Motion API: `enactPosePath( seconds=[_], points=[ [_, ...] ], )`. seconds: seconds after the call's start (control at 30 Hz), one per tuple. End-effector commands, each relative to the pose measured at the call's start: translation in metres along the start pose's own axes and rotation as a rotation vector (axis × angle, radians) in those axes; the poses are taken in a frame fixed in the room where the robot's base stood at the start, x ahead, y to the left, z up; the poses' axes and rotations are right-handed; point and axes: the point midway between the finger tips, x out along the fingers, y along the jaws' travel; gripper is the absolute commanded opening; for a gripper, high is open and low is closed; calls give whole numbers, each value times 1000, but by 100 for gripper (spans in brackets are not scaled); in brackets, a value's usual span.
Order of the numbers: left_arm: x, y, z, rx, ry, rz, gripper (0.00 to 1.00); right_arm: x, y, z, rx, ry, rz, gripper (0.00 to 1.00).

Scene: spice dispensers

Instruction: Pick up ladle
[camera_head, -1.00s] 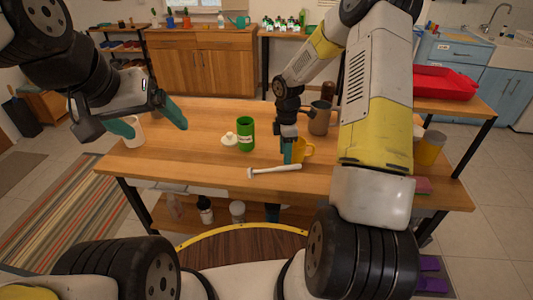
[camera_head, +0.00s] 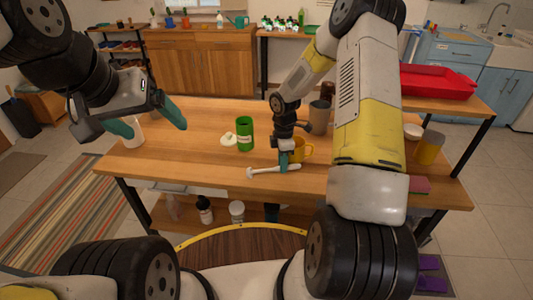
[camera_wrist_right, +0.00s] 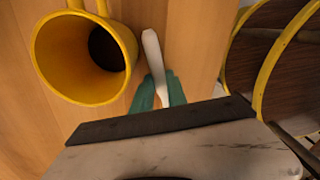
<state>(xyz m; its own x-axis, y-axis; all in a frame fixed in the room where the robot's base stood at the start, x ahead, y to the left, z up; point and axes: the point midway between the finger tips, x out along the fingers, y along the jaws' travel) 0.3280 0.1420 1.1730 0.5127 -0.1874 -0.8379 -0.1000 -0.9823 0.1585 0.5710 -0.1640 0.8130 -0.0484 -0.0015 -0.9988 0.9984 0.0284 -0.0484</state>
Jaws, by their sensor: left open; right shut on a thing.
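The white ladle (camera_head: 263,170) lies near the front edge of the wooden table, its small head toward the left in the head view. My right gripper (camera_head: 284,165) is down at the table, shut on the ladle. In the right wrist view the pale ladle (camera_wrist_right: 152,52) runs between the teal fingers of that gripper (camera_wrist_right: 160,90). My left gripper (camera_head: 152,120) is open and empty, held above the left end of the table.
A green can (camera_head: 245,134) and a whitish lid-like piece (camera_head: 228,139) are to the left. A dark mug (camera_head: 319,117) stands behind. The left middle tabletop is clear.

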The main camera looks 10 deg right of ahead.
Motion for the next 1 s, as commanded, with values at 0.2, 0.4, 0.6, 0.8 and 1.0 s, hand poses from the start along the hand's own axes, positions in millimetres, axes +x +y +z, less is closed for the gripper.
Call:
enactPosePath(
  seconds=[0.2,0.4,0.6,0.8,1.0],
  points=[
    [0,0,0,0,0,0,88,-1,0,0,0,0,1,0],
    [0,0,0,0,0,0,88,-13,0,0,0,0,2,0],
    [0,0,0,0,0,0,88,-38,-5,-1,-1,-1,0,0],
    [0,0,0,0,0,0,88,-39,-50,-20,-4,-1,-1,0],
    [0,0,0,0,0,0,88,-41,-101,-40,-5,-2,-1,0]
  ],
)
